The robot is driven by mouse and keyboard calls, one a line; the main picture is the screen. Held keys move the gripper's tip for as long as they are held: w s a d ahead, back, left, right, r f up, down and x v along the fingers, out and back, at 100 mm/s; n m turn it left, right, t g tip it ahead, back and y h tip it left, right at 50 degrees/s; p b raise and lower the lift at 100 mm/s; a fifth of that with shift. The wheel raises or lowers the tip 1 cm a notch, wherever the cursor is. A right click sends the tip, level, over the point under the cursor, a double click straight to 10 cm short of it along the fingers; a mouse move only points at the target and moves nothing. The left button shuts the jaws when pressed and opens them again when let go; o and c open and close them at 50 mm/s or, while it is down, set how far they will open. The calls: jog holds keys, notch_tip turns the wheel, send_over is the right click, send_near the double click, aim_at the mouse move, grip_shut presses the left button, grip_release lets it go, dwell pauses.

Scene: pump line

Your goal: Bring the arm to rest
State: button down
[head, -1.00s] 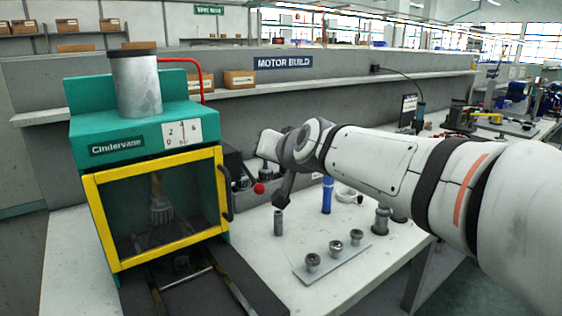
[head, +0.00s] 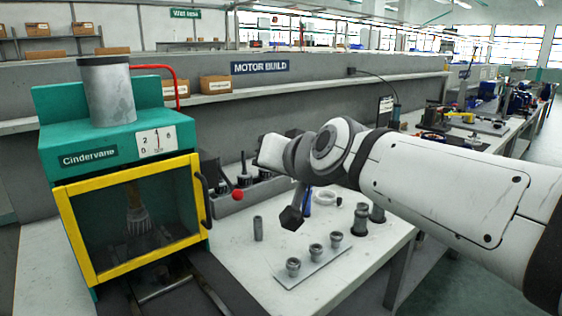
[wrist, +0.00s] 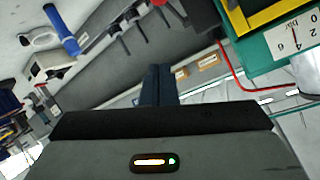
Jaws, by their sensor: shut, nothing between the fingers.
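My arm reaches in from the right in the head view, above the white bench (head: 240,262). My gripper (head: 291,218) points down over the bench, behind the plate of metal parts as I see it. In the wrist view my gripper (wrist: 158,72) shows as two dark fingers together, with nothing between them. It hangs apart from the things on the bench. A blue cylinder (head: 307,203) stands partly hidden behind it, and it also shows in the wrist view (wrist: 62,30).
The green Cindervane press (head: 60,135) with its yellow-framed guard (head: 135,267) shut stands at left. A red-knobbed lever (head: 238,195) is beside it. A plate (head: 318,263) with three metal parts, a grey cylinder (head: 258,228) and darker fittings (head: 361,218) stand on the bench.

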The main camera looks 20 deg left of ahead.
jog(key=s+d+f+m+g+h+p, duration=0.15)
jog(key=d+h+p, duration=0.55)
jog(key=d+p, duration=1.15)
jog(key=s+d+f+m+g+h+p, duration=0.1)
jog(key=s+d+g+p, duration=0.1)
jog(key=s+d, duration=0.3)
jog(key=s+d+f+m+g+h+p, duration=0.1)
jog(key=s+d, duration=0.4)
jog(key=d, duration=0.8)
jog(key=shift+s+d+m+g+h+p, duration=0.25)
jog(key=shift+s+m+g+h+p, duration=0.15)
jog(key=shift+m+g+h+p, duration=0.35)
